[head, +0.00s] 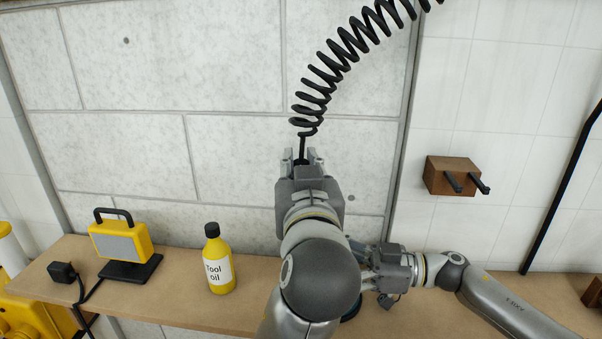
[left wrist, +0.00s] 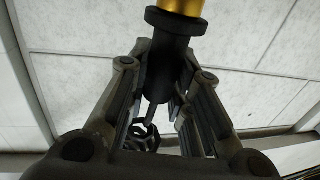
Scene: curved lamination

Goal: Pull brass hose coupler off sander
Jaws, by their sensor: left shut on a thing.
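My left gripper (head: 302,160) is raised in front of the grey panel wall, at the lower end of a black coiled hose (head: 340,60). In the left wrist view its fingers (left wrist: 168,62) are shut on the black hose end (left wrist: 172,58). The brass coupler (left wrist: 188,6) sits on that hose end at the picture's top edge; its far end is cut off. My right gripper (head: 372,270) is low over the bench, half hidden behind my left arm; its jaws are unclear. A small dark round piece beside it (head: 352,306), perhaps the sander, is mostly hidden.
A yellow tool oil bottle (head: 219,260) stands on the wooden bench (head: 180,300). A yellow work lamp (head: 121,241) with a cable is farther left. A wooden block with two black pegs (head: 452,176) is on the right wall. The wall left of my left gripper is clear.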

